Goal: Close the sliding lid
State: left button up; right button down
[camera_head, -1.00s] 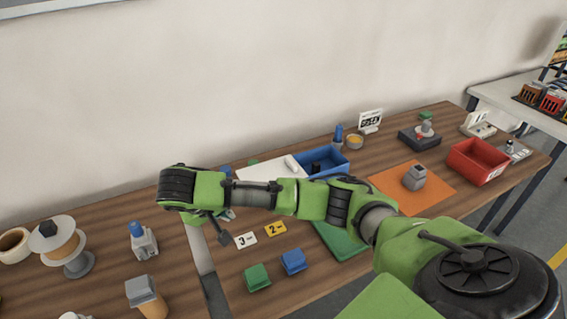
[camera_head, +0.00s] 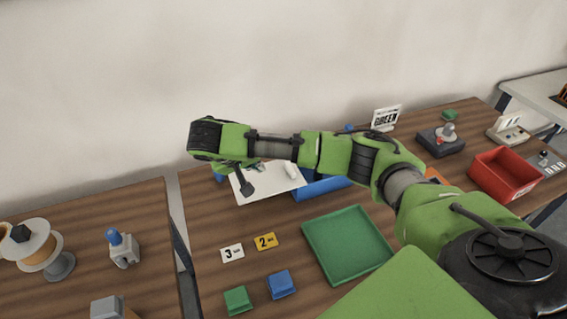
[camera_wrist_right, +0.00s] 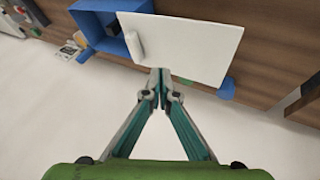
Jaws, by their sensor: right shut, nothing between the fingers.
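The sliding lid (camera_head: 268,185) is a white flat panel with a raised white handle (camera_head: 291,171). In the right wrist view the lid (camera_wrist_right: 195,48) sticks out from the blue box (camera_wrist_right: 97,40), and part of the box's inside is uncovered. The handle (camera_wrist_right: 134,45) is near the box-side end. My right gripper (camera_wrist_right: 162,78) is shut and empty, its tips by the lid's long edge; I cannot tell whether they touch. My left gripper is out of view.
A small blue support (camera_wrist_right: 227,88) shows by the lid's far end. A green tray (camera_head: 347,245), number cards (camera_head: 266,241) and green and blue blocks (camera_head: 281,285) lie in front. A red bin (camera_head: 502,174) is at right. The wall is close behind the table.

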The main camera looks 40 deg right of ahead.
aim_at(285, 170)
jog(key=p+x, duration=0.2)
jog(key=x, duration=0.4)
jog(key=shift+d+f, duration=0.25)
jog(key=shift+f, duration=0.05)
jog(key=d+p, duration=0.2)
jog(key=d, duration=0.1)
jog(key=shift+s+d+f, duration=0.2)
jog(key=shift+s+d, duration=0.2)
jog(key=shift+d, duration=0.15)
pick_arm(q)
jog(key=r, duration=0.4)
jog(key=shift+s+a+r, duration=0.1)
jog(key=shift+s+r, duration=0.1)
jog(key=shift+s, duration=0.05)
pick_arm(e)
jog(key=shift+f, duration=0.15)
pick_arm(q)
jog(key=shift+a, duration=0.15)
pick_arm(e)
jog(key=shift+w, duration=0.1)
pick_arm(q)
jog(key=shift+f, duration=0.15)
pick_arm(e)
jog(key=shift+d, duration=0.1)
